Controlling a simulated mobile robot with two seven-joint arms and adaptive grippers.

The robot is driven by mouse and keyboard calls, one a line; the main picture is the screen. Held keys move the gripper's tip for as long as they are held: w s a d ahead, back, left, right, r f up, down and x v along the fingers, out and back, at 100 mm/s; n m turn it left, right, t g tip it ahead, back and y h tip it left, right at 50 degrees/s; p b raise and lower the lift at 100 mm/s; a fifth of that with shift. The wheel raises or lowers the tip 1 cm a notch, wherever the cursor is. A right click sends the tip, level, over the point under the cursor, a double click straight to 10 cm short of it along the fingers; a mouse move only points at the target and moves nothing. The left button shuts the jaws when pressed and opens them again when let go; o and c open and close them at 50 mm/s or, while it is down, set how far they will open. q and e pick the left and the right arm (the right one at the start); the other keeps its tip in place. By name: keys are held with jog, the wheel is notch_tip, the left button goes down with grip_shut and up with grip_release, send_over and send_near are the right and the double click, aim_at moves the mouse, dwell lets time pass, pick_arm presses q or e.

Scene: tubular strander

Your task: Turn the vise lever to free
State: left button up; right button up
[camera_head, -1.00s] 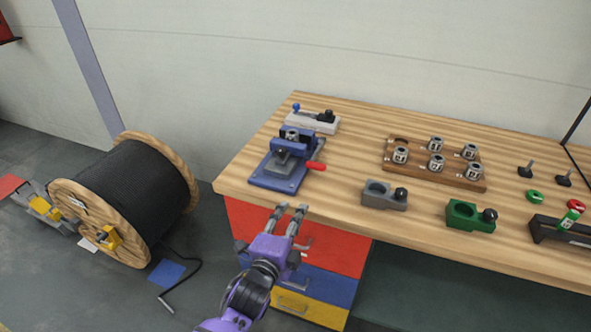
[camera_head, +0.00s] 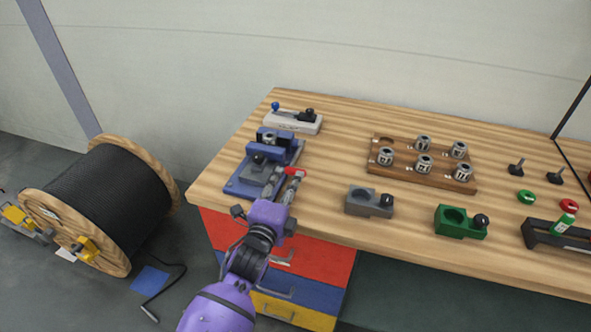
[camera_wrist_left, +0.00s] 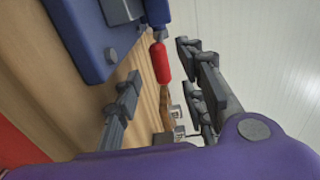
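The blue vise (camera_head: 265,165) stands at the left end of the wooden workbench. It also shows at the top of the left wrist view (camera_wrist_left: 95,40). Its lever has a red grip (camera_head: 294,172), which points to the right and toward the bench front. In the left wrist view the red grip (camera_wrist_left: 160,62) lies between the two fingers, with space on both sides. My left gripper (camera_head: 283,178) is open at the lever, its fingertips around the level of the grip. I cannot tell whether any finger touches it. My right gripper is not in view.
A grey block (camera_head: 368,201) and a green block (camera_head: 460,222) stand along the bench front. A wooden rack (camera_head: 398,176) holds several metal parts. A white fixture (camera_head: 293,121) sits behind the vise. A cable drum (camera_head: 105,205) stands on the floor at left.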

aim_at(293, 175)
pick_arm(q)
jog(key=x, duration=0.5)
jog(key=shift+w+d, duration=0.15)
jog(key=shift+w, duration=0.15)
jog(key=shift+c, duration=0.8)
grip_shut()
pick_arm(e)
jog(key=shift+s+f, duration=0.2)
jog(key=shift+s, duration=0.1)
